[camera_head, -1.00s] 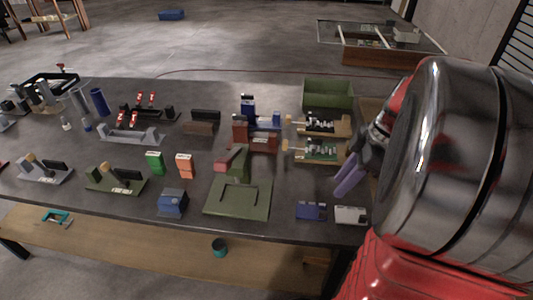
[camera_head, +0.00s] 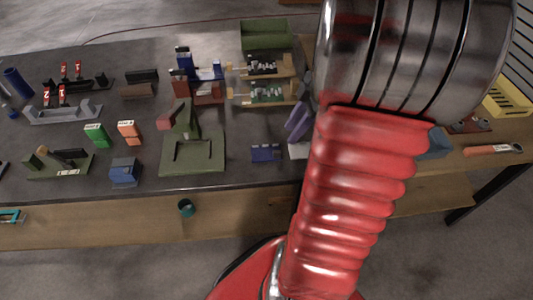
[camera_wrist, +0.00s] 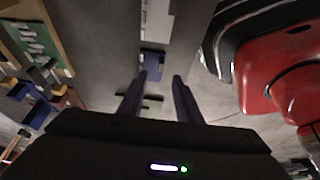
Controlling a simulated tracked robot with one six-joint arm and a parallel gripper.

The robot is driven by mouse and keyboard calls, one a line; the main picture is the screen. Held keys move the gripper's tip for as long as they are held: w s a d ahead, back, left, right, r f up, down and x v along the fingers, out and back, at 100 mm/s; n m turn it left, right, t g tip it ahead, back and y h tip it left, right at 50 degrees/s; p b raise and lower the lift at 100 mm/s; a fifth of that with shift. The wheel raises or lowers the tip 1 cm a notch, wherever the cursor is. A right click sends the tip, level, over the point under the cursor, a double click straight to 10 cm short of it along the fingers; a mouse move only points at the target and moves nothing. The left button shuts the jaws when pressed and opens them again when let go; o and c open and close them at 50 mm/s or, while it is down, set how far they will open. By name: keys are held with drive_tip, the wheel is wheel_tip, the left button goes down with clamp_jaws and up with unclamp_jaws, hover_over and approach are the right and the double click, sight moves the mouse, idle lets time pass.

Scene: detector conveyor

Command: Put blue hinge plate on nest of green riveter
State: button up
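The blue hinge plate (camera_head: 266,153) lies flat on the dark table near its front edge. It also shows in the wrist view (camera_wrist: 152,64), just beyond my fingertips. The green riveter (camera_head: 184,122) stands to its left, with a reddish end on its arm. Its flat green base (camera_head: 208,166) carries a raised outline that looks like the nest, with no plate on it. My gripper (camera_head: 298,120) hangs up and right of the blue plate. In the wrist view my gripper (camera_wrist: 157,84) has its two dark fingers apart, with nothing held between them.
A white-grey plate (camera_head: 298,151) lies right of the blue one, partly hidden by my arm. A blue box (camera_head: 124,172) stands left of the riveter. Green and orange boxes (camera_head: 129,131) and wooden-based fixtures (camera_head: 264,92) stand farther back. My arm covers the right.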

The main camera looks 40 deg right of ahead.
sight(276, 151)
drive_tip(key=shift+x, duration=2.15)
drive_tip(key=shift+a+x, duration=0.15)
drive_tip(key=shift+x, duration=1.15)
drive_tip(key=shift+a+x, duration=0.1)
drive_tip(key=shift+x, duration=1.2)
drive_tip(key=shift+w+r, duration=0.1)
drive_tip(key=shift+w, duration=0.05)
clamp_jaws()
